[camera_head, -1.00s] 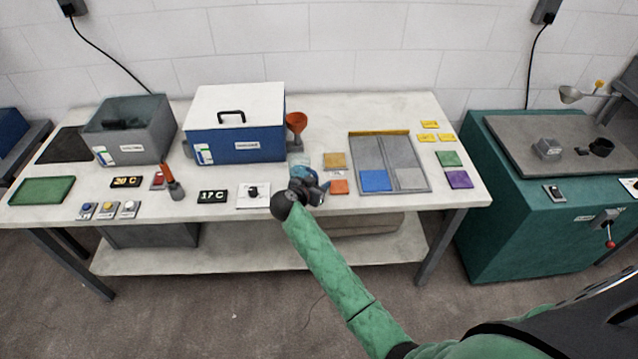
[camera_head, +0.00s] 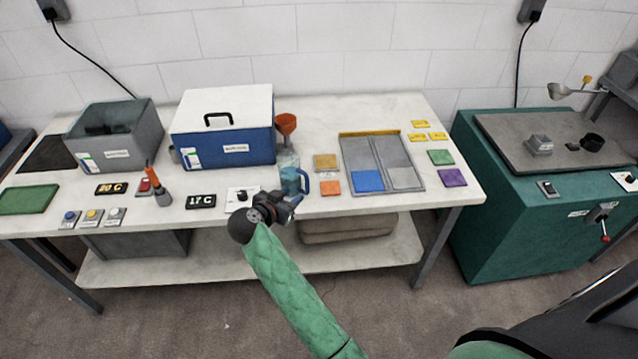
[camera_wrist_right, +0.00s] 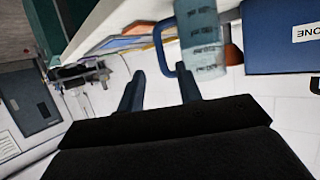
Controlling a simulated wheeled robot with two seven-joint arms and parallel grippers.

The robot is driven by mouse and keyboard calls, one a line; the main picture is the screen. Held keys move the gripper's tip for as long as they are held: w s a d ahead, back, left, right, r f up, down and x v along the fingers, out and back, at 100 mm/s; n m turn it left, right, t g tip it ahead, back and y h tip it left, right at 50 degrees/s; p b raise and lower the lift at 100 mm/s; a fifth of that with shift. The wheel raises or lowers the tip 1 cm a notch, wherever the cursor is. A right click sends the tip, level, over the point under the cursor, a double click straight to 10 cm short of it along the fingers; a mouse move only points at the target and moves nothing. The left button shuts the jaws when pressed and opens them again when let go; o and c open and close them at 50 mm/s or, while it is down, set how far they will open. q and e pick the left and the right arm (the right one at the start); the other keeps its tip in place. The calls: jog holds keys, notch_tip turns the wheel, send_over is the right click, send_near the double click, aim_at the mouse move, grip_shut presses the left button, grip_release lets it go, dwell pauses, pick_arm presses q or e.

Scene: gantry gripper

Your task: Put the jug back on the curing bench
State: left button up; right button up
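The jug (camera_head: 291,181) is translucent blue with a blue handle. It stands upright on the pale bench (camera_head: 330,112), near the front edge in front of the orange funnel. In the right wrist view the jug (camera_wrist_right: 200,38) is close ahead, its handle on the left side. My right gripper (camera_head: 292,199) is just in front of the jug, its wrist partly covering the view there. In the right wrist view its fingers (camera_wrist_right: 160,80) are apart, with the handle's lower end just beyond and between the tips; contact cannot be told. My left gripper is not in view.
A blue box with white lid (camera_head: 222,135) and a grey bin (camera_head: 115,133) stand behind. Coloured tiles and a grey tray (camera_head: 382,150) lie right of the jug. A green machine (camera_head: 480,190) stands further right.

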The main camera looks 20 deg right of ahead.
notch_tip(320, 180, up, 5)
jog(key=d+t+h, duration=0.1)
jog(key=t, duration=0.7)
jog(key=s+a+f+n+t+y, duration=0.1)
jog(key=s+a+f+n+y, duration=0.1)
jog(key=a+f+n+y, duration=0.35)
jog(key=s+a+f+n+t+y, duration=0.1)
jog(key=s+a+f+n+y, duration=0.15)
jog(key=f+n+y, duration=0.55)
jog(key=s+f+g+y, duration=0.1)
jog(key=s+f+g, duration=0.25)
jog(key=f, duration=0.75)
jog(key=s+f+g+y, duration=0.15)
jog(key=s+f, duration=0.25)
jog(key=f, duration=0.7)
jog(key=s+d+f+g+h, duration=0.1)
jog(key=s+d+f+g, duration=0.15)
jog(key=s+f, duration=0.65)
jog(key=s+d+f+g+h, duration=0.15)
jog(key=s+f+g, duration=0.25)
jog(key=s+f, duration=0.5)
jog(key=s+d+f+g+h, duration=0.1)
jog(key=s+d+f+g, duration=0.4)
jog(key=s+f, duration=0.7)
jog(key=shift+s+d, duration=0.9)
jog(key=shift+s, duration=0.05)
